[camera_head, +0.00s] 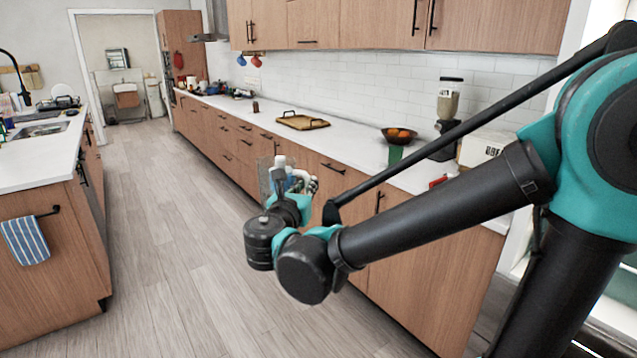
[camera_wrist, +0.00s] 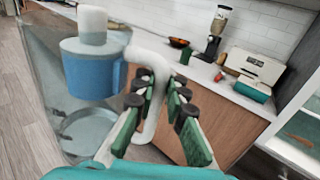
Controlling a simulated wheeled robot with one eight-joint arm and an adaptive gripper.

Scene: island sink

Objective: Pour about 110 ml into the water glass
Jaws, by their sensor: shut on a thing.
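My gripper (camera_wrist: 157,88) is shut on the white handle of a clear jug (camera_wrist: 50,75) with a blue insert and a white top piece. The jug fills the left of the wrist view, tilted in the picture, and its clear body reaches down to a round base. In the head view, the jug (camera_head: 265,176) is held beyond my wrist, in front of the right-hand cabinets, and my gripper (camera_head: 306,183) is partly hidden by my wrist. I cannot make out a water glass in either view.
A long white counter (camera_head: 352,148) carries a wooden tray (camera_head: 302,121), a dark bowl of orange fruit (camera_head: 399,135), a blender-like appliance (camera_head: 447,110) and a white box (camera_head: 482,149). The sink island (camera_head: 35,172) stands left. Clear wood floor (camera_head: 165,230) lies between.

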